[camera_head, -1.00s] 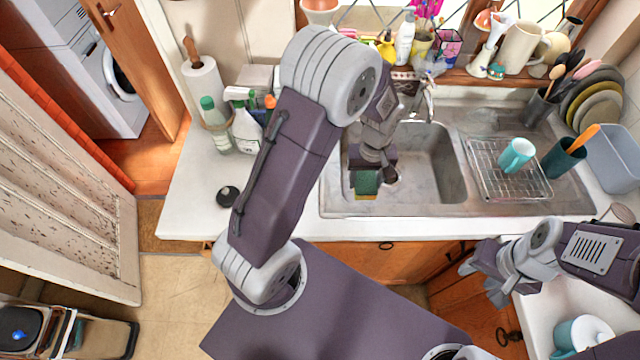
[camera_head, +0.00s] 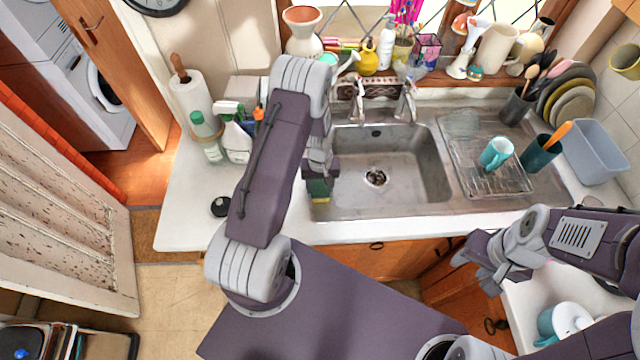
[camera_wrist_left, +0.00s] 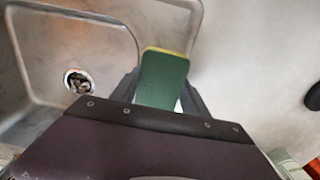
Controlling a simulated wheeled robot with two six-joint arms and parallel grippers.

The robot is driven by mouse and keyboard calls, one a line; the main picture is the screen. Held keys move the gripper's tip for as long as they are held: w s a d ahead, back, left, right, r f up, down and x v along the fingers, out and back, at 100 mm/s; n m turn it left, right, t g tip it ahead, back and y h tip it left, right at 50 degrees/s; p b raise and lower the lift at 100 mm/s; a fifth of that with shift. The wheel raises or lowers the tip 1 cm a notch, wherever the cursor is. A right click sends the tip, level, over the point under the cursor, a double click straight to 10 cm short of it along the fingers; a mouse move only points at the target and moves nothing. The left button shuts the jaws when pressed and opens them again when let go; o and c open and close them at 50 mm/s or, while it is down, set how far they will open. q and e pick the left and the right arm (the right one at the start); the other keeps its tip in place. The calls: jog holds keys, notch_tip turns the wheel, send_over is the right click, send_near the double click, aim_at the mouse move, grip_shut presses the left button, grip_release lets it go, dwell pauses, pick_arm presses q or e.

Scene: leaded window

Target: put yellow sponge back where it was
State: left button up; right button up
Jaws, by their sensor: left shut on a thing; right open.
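The yellow sponge (camera_head: 320,188) has a green face and a yellow edge. My left gripper (camera_head: 319,178) is shut on it and holds it at the left rim of the sink (camera_head: 392,205). In the left wrist view the sponge (camera_wrist_left: 163,78) shows its green side between the fingers, with the sink basin (camera_wrist_left: 75,45) to its left. I cannot tell whether the sponge touches the sink rim. My right gripper (camera_head: 484,262) is open and empty, in front of the counter at the right.
Spray bottles (camera_head: 236,140) and a paper roll (camera_head: 196,100) stand at the left. A small black round object (camera_head: 222,205) lies on the white counter (camera_head: 180,215), which is otherwise clear there.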

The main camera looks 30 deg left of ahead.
aim_at(320, 186)
pick_arm(q)
jog(key=shift+f, duration=0.2)
jog(key=o, duration=1.2)
jog(key=shift+r, duration=0.1)
jog(key=shift+r, duration=0.3)
notch_tip(320, 186, up, 12)
jog(key=b, duration=0.3)
jog(key=s+d+r+m+t, duration=0.1)
jog(key=s+d+r+m, duration=0.25)
jog(key=s, duration=0.35)
jog(key=s+d+r+m, duration=0.2)
jog(key=s+d+m, duration=0.15)
jog(key=s, duration=0.35)
jog(key=shift+n, duration=0.5)
jog(key=f+b, duration=0.2)
jog(key=w+f+b, duration=0.1)
jog(key=f+b, duration=0.1)
jog(key=f, duration=0.1)
jog(key=f+b, duration=0.2)
jog(key=shift+w+d+f+b, duration=0.15)
jog(key=shift+d+f+b, duration=0.1)
jog(key=shift+f+b, duration=0.1)
